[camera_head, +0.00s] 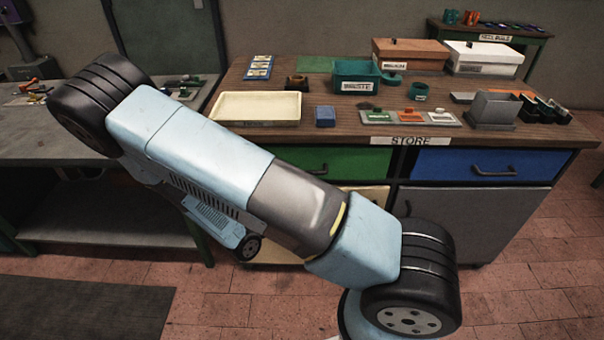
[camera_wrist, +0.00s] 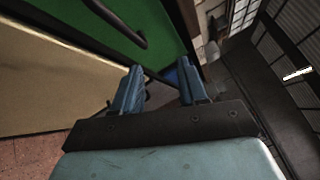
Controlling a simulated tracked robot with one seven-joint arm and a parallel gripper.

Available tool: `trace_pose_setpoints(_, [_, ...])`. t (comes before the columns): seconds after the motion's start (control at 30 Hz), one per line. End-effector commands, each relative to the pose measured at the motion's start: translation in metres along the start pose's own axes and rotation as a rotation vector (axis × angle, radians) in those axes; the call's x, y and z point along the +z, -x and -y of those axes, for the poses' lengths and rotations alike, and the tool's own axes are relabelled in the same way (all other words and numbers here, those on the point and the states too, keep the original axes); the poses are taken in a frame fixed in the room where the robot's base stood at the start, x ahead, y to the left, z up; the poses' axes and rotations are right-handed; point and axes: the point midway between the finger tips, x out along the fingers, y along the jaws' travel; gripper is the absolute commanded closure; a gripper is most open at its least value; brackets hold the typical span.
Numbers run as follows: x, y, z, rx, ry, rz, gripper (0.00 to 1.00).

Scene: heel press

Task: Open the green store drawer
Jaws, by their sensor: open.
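The green store drawer (camera_head: 358,163) is in the front of the store bench, left of a blue drawer, and looks closed. Its dark bar handle (camera_head: 318,169) shows just above my arm in the head view. In the wrist view the green drawer front (camera_wrist: 160,22) fills the top, with the handle (camera_wrist: 118,22) running across it. My gripper (camera_wrist: 160,82) is open and empty, its two blue fingers apart. The handle lies ahead and to the left of the fingers, not between them. My arm hides the gripper in the head view.
The blue drawer (camera_head: 475,163) has its own handle. A cream panel (camera_wrist: 60,80) lies left of the gripper in the wrist view. The store bench top (camera_head: 345,133) carries trays and boxes. A grey workbench (camera_head: 50,135) stands at left. Brick floor (camera_head: 545,240) is clear at right.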

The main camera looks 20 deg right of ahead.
Motion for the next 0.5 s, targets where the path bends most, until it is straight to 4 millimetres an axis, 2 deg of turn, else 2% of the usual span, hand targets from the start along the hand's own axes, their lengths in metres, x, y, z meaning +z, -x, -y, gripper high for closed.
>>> trace_pose_setpoints(0.03, [-0.002, 0.004, -0.010, -0.003, 0.054, 0.054, 0.58])
trace_pose_setpoints(0.2, [-0.004, 0.014, -0.034, -0.015, 0.199, 0.198, 0.58])
trace_pose_setpoints(0.5, [-0.004, 0.018, -0.051, -0.027, 0.296, 0.296, 0.58])
